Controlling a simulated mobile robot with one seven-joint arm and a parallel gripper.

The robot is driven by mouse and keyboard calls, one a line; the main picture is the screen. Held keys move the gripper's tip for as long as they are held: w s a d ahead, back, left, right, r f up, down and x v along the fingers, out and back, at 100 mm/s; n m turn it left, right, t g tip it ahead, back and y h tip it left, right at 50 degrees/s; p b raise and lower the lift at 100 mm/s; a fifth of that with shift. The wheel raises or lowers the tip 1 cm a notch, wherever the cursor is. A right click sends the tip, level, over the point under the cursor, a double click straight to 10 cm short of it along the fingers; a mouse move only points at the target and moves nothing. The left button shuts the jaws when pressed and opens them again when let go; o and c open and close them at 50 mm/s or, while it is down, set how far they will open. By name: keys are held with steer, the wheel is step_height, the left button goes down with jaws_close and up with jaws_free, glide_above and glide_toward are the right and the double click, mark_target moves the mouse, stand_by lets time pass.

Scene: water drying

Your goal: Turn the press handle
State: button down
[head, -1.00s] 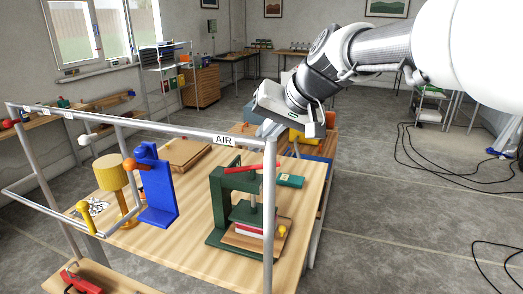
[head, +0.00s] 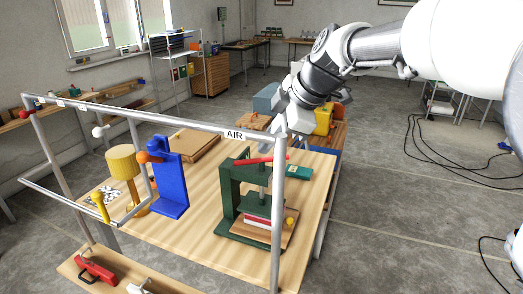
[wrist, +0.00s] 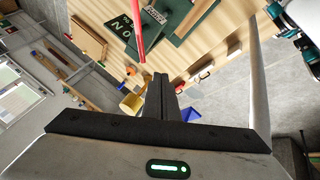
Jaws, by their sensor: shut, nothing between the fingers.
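The green press (head: 229,196) stands upright near the right side of the wooden workbench (head: 198,232). Its red handle (head: 262,160) is a bar lying across the top; in the wrist view the handle (wrist: 137,30) reaches in from the top edge. My gripper (head: 279,128) is above and behind the handle in the head view, partly hidden by the grey frame post. In the wrist view its dark fingers (wrist: 161,85) are together and empty, and the handle's end appears just left of the fingertips. I see no clear contact with the handle.
A grey pipe frame (head: 277,215) with an AIR label stands in front of the press. A blue stand (head: 170,178) and yellow lamp (head: 122,163) are left of it. A yellow container (head: 322,120) is behind my gripper. Floor to the right is mostly clear.

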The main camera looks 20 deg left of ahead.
mark_target(240, 161)
steer(key=w+a+f, duration=0.5)
steer(key=a+f, duration=0.2)
steer(key=f, duration=0.2)
steer(key=shift+w, duration=0.25)
steer(key=shift+w+a+r+m+t, duration=0.1)
steer(key=shift+a+m+t, duration=0.2)
steer(key=shift+m, duration=0.4)
steer(key=shift+w+a+r+m+t+h+p, duration=0.1)
steer(key=shift+w+a+m+t+h+p, duration=0.15)
steer(key=shift+m, duration=0.3)
steer(key=shift+w+a+m+t+h+p, duration=0.15)
steer(key=shift+a+m+t+h, duration=0.2)
steer(key=shift+m, duration=0.2)
steer(key=m, duration=0.1)
steer(key=w+a+m+t+h+p, duration=0.1)
steer(key=m, duration=0.1)
steer(key=shift+w+m+h, duration=0.1)
steer(key=shift+m+h, duration=0.2)
steer(key=w+m+h, duration=0.1)
steer(key=m+t+h+p, duration=0.1)
steer(key=m, duration=0.1)
steer(key=shift+w+a+m, duration=0.2)
steer(key=shift+w+m, duration=0.1)
steer(key=shift+w, duration=0.1)
steer(key=shift+w+p, duration=0.55)
steer(key=shift+w, duration=0.25)
